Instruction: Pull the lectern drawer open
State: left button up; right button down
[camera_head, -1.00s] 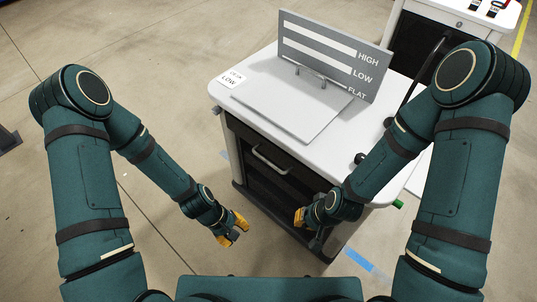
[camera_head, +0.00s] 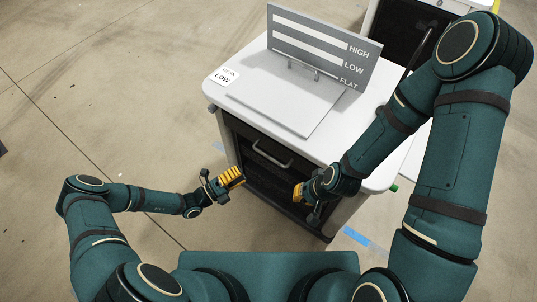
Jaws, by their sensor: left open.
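The lectern (camera_head: 226,97) is a white-topped cabinet with a dark front. Its drawer (camera_head: 243,131) is the dark upper panel with a pale bar handle (camera_head: 271,154); it looks closed. My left gripper (camera_head: 231,178) has yellow fingers, is open, and is in front of the cabinet, lower left of the handle and apart from it in the picture. My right gripper (camera_head: 301,195) has yellow fingers and is near the cabinet's right front, below and right of the handle. Its fingers are partly hidden by its own wrist, so its opening cannot be judged.
A grey sign board (camera_head: 320,47) marked HIGH, LOW and FLAT stands on the lectern top behind a grey sloped plate (camera_head: 285,103). A small DESK LOW card (camera_head: 224,77) lies at left. Another cabinet (camera_head: 400,38) stands behind right.

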aim_at(269, 156)
pick_arm(q)
jog(key=x, duration=1.2)
jog(key=shift+s, duration=0.1)
grip_shut()
